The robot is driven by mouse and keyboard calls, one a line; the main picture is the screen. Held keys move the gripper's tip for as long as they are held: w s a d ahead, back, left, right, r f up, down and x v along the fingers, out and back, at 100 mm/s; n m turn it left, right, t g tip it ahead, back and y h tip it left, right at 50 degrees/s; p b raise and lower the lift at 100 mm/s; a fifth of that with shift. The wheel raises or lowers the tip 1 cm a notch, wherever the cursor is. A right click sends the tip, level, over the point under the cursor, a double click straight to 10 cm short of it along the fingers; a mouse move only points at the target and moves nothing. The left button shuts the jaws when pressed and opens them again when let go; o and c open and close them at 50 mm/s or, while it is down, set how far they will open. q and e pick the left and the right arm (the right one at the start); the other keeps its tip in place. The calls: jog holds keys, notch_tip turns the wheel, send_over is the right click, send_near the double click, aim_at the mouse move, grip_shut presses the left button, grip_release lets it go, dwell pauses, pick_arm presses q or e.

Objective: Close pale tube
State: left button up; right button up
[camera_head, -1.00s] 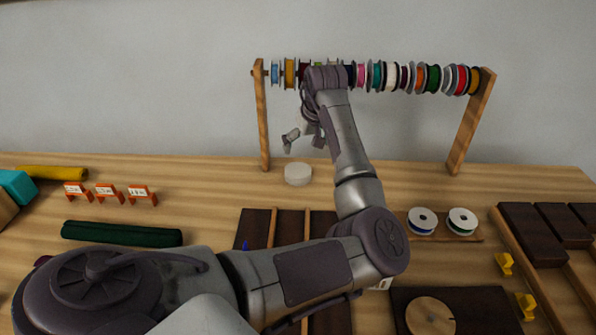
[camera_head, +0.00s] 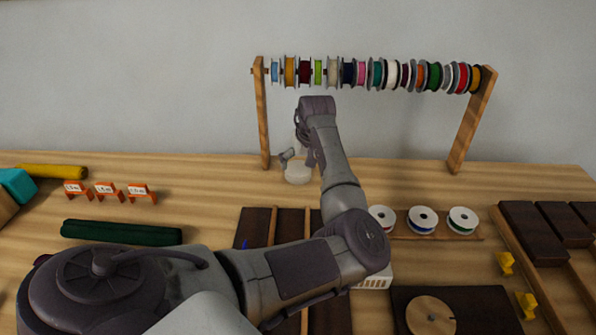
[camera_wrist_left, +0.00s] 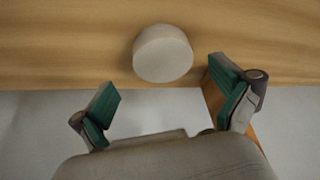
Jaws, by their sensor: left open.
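A short, pale round cylinder (camera_head: 298,173) stands on the wooden table below the left end of the spool rack. It shows in the left wrist view (camera_wrist_left: 163,53) as a cream disc with a plain face. I cannot tell whether it is the pale tube or its lid. My left gripper (camera_head: 287,157) is just above and beside it, with the far finger hidden by the wrist. In the left wrist view the green-padded fingers (camera_wrist_left: 164,76) are spread apart and empty, with the cylinder ahead between them. My right gripper is not in view.
The rack post (camera_head: 262,115) stands close left of the cylinder, under a row of colored spools (camera_head: 376,75). White spools (camera_head: 422,220) sit on a board at right. A dark green roll (camera_head: 121,233) and orange label stands (camera_head: 109,193) lie left.

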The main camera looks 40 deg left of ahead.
aim_at(299, 169)
pick_arm(q)
jog(key=x, duration=0.5)
jog(key=shift+s+a, duration=0.15)
jog(key=shift+c, duration=0.3)
jog(key=c, duration=0.6)
